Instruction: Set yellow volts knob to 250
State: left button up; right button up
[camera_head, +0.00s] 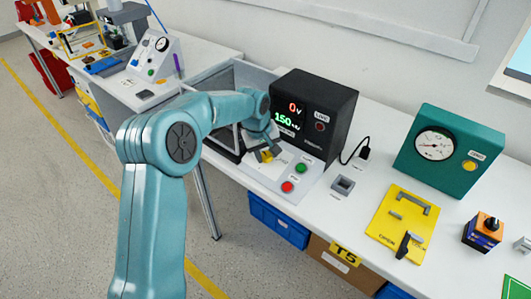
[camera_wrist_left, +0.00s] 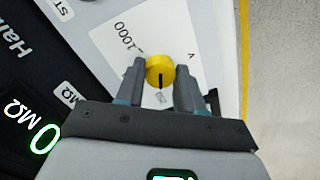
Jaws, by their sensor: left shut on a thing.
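The yellow volts knob (camera_wrist_left: 160,70) sits on a white dial plate (camera_wrist_left: 110,38) and has a dark pointer line on its face. The number 1000 and a letter V can be read on the plate; other markings are hidden. My left gripper (camera_wrist_left: 160,82) is shut on the knob, one finger on each side. In the head view my left gripper (camera_head: 266,152) reaches down to the panel, and a bit of the yellow knob (camera_head: 267,156) shows beside it. The black instrument (camera_head: 312,112) displays 0 V and a green 150. My right gripper is not in view.
A green button (camera_head: 301,168) and a red button (camera_head: 287,187) sit on the panel close to the knob. A yellow plate with handles (camera_head: 384,225) and a teal gauge box (camera_head: 450,152) stand to the right. Blue bins (camera_head: 279,222) are below the bench.

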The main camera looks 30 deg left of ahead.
pick_arm(q)
jog(key=shift+s+f+n, duration=0.1)
jog(key=shift+n, duration=0.2)
jog(key=o, duration=1)
jog(key=shift+d, duration=0.1)
jog(key=shift+o, duration=0.2)
jog(key=shift+r, duration=0.3)
jog(key=p+v, duration=0.1)
jog(key=v, duration=1.5)
jog(key=shift+f, duration=0.1)
